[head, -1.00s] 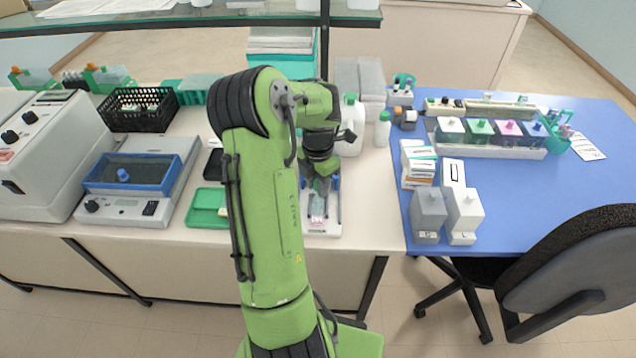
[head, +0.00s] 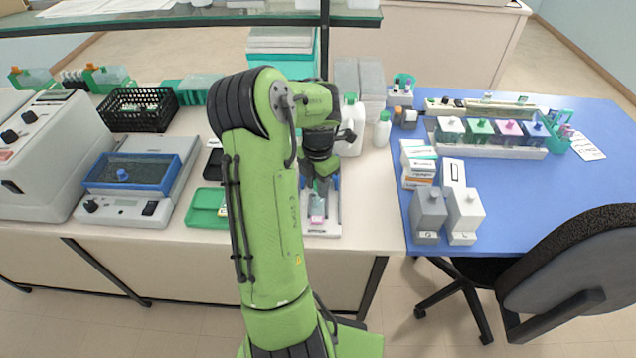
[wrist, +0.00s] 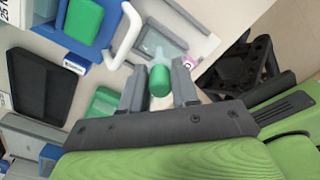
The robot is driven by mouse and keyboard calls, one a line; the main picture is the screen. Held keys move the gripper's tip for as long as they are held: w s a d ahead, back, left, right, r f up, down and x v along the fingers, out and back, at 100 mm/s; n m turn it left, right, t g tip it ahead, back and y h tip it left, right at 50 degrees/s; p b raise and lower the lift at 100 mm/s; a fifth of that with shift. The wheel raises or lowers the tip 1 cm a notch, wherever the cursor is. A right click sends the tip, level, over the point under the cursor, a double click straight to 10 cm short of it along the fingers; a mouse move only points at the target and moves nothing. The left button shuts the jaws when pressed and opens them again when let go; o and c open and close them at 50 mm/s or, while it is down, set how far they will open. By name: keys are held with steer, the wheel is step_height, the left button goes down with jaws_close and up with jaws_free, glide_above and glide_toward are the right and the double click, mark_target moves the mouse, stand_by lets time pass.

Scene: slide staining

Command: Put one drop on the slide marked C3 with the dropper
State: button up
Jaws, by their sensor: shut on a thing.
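My gripper (wrist: 160,88) is shut on the dropper (wrist: 159,80), whose green bulb shows between the fingers in the wrist view. The dropper's clear tip points away from the camera, over a glass slide (wrist: 172,42) with a pink-marked end. I cannot read the slide's marking or tell whether the tip touches it. The slide lies on a white tray or stand (wrist: 200,42). In the head view, my gripper (head: 321,186) is low over the same white stand (head: 325,229), with the pale slide (head: 317,208) just below it. The dropper is mostly hidden there.
A green tray (head: 203,208) lies left of the stand. A white bottle with a green cap (head: 354,128) stands behind. A scale with a blue tray (head: 130,185) is farther left. Boxes (head: 418,163) and grey and white dispensers (head: 428,212) stand on the blue surface at right.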

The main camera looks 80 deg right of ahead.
steer(key=shift+r+p, duration=2.4)
steer(key=shift+r, duration=1.2)
steer(key=shift+f, duration=0.1)
